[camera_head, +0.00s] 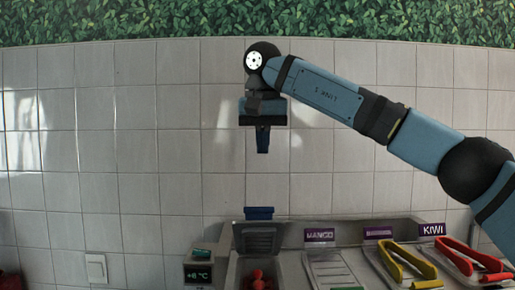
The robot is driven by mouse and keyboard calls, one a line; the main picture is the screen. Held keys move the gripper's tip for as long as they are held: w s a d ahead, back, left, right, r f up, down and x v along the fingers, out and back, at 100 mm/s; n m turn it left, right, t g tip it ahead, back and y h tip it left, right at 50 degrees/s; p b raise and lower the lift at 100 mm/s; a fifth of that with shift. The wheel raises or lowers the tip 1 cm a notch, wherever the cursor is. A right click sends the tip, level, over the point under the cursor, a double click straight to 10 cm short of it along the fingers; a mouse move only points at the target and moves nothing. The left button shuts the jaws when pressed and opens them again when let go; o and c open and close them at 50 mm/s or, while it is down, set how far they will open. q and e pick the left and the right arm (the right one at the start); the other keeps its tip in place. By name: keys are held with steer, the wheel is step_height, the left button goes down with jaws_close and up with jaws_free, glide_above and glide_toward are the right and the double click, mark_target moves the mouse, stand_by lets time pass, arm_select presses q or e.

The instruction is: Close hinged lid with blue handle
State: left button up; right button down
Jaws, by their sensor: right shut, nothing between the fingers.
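The hinged lid (258,238) is a dark grey panel that stands raised at the back of its compartment. Its blue handle (259,213) is at the top edge of the lid. My right arm comes in from the right, and my right gripper (262,148) points straight down above the handle, with a clear gap between them in the picture. Its fingers are shut with nothing between them. The lid's hinge cannot be made out clearly. My left gripper is not in view.
The open compartment holds a red object (258,280). To the right are a mango label (319,235), a kiwi label (432,229), yellow tongs (405,265) and red tongs (470,258). A temperature display (198,273) stands left. A tiled wall (90,140) is behind.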

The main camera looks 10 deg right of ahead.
glide_above(261, 225)
steer(key=w, duration=0.3)
step_height(261, 225, down, 7)
steer(key=shift+s+d+f+p, duration=0.15)
steer(key=shift+s+f, duration=0.15)
steer(key=shift+f, duration=0.3)
steer(key=shift+s+d+f+p, duration=0.15)
steer(key=shift+s+f, duration=0.1)
steer(key=shift+f, duration=0.3)
steer(key=shift+s+a+f, duration=0.15)
steer(key=shift+s+f, duration=0.3)
steer(key=shift+w+f, duration=0.1)
steer(key=shift+f, duration=0.1)
